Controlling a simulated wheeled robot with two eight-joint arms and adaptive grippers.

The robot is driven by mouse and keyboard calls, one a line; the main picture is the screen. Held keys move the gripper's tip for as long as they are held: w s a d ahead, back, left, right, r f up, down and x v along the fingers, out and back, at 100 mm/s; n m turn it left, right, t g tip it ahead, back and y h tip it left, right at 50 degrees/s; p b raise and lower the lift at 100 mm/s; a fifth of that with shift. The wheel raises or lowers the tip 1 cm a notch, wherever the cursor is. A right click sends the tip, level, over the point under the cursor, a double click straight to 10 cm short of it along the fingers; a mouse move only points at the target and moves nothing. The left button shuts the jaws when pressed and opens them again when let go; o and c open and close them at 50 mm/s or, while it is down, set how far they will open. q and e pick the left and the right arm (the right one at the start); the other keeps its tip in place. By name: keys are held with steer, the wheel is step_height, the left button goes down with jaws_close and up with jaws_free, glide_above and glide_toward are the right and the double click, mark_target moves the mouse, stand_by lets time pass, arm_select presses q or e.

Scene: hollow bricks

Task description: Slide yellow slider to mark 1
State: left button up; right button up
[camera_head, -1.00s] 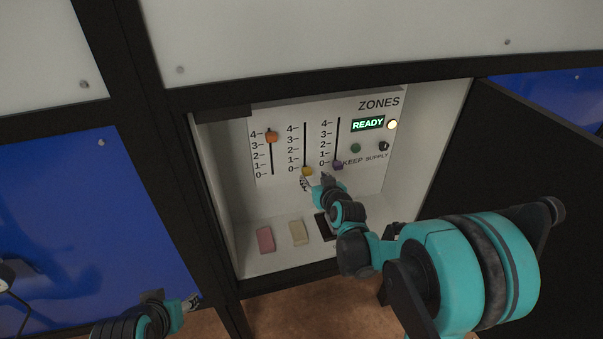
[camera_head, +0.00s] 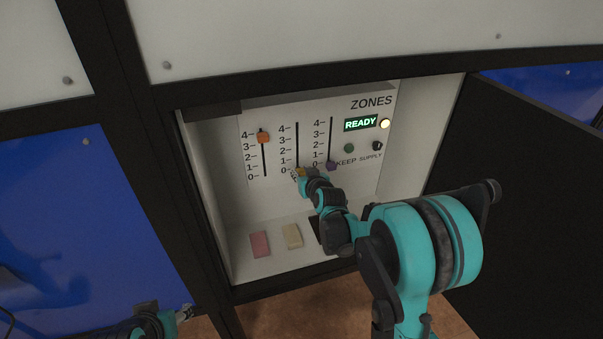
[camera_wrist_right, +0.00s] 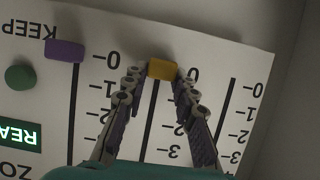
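The yellow slider (camera_head: 301,170) sits at the 0 mark, at the bottom of the middle scale on the ZONES panel (camera_head: 351,103). In the right wrist view, which shows the panel upside down, the yellow slider (camera_wrist_right: 162,69) is beside a 0. My right gripper (camera_wrist_right: 161,74) has a fingertip on each side of it, with small gaps seeming to remain. In the head view my right gripper (camera_head: 298,176) partly covers the slider. My left gripper (camera_head: 186,313) is low at the left, away from the panel; its fingers are too small to read.
An orange slider (camera_head: 263,137) stands near 4 on the left scale. A purple slider (camera_head: 331,166) is near 0 on the right scale, close to my right gripper. Pink (camera_head: 260,244) and cream (camera_head: 292,236) blocks lie on the cabinet floor. An open dark door (camera_head: 520,190) is at the right.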

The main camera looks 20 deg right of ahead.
mark_target(298, 159)
jaws_close()
step_height(298, 159, up, 4)
steer(key=p, duration=0.3)
steer(key=shift+r, duration=0.15)
steer(key=o, duration=0.9)
jaws_free()
steer(key=shift+f, duration=0.2)
steer(key=shift+c, duration=0.2)
steer(key=shift+s, duration=0.1)
steer(key=v, duration=1.1)
steer(key=shift+s+r, duration=0.25)
steer(key=shift+s, duration=0.1)
